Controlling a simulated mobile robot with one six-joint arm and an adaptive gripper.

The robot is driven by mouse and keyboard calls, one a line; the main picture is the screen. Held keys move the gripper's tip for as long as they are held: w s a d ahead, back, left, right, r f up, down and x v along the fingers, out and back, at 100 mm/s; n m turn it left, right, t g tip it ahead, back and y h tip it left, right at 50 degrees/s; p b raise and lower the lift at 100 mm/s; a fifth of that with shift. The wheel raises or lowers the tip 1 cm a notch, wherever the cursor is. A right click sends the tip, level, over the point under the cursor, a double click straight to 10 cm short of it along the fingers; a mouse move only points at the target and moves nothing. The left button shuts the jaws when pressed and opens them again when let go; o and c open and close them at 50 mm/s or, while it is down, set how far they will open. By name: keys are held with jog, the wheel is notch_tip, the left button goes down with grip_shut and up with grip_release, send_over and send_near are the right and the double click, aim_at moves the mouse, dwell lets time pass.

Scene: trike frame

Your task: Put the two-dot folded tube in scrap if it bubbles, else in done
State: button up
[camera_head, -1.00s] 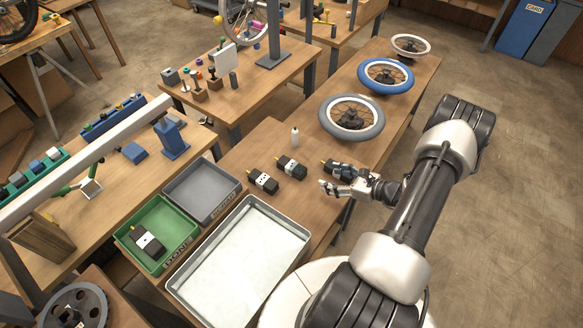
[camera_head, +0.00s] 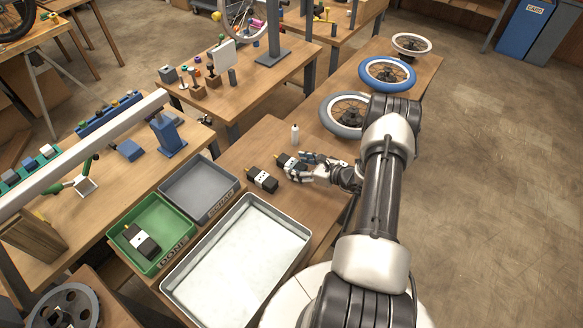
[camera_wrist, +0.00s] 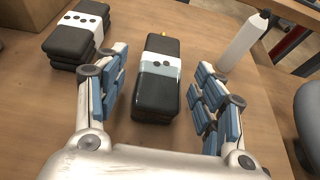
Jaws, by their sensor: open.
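The two-dot folded tube (camera_wrist: 155,88), black with a white band and a yellow valve tip, lies on the bench between the spread fingers of my gripper (camera_wrist: 160,66). My gripper is open, with a gap on each side of it. In the head view my gripper (camera_head: 297,168) partly covers this tube (camera_head: 282,160). Another banded tube (camera_wrist: 78,34) with more dots lies to the left, also in the head view (camera_head: 262,180). The green DONE bin (camera_head: 121,226) holds a folded tube (camera_head: 141,241). The grey scrap bin (camera_head: 172,186) looks empty.
A wide metal pan (camera_head: 303,246) of clear-looking liquid stands in front of the bins. A white bottle (camera_head: 295,134) stands just beyond the tube, also in the wrist view (camera_wrist: 243,42). Wheels, including a blue-tyred one (camera_head: 388,74), lie along the bench.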

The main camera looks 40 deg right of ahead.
aim_at(295, 164)
jog(key=shift+x, duration=1)
jog(key=c, duration=1.3)
jog(key=shift+r, duration=0.1)
notch_tip(295, 164, up, 20)
jog(key=p, duration=0.5)
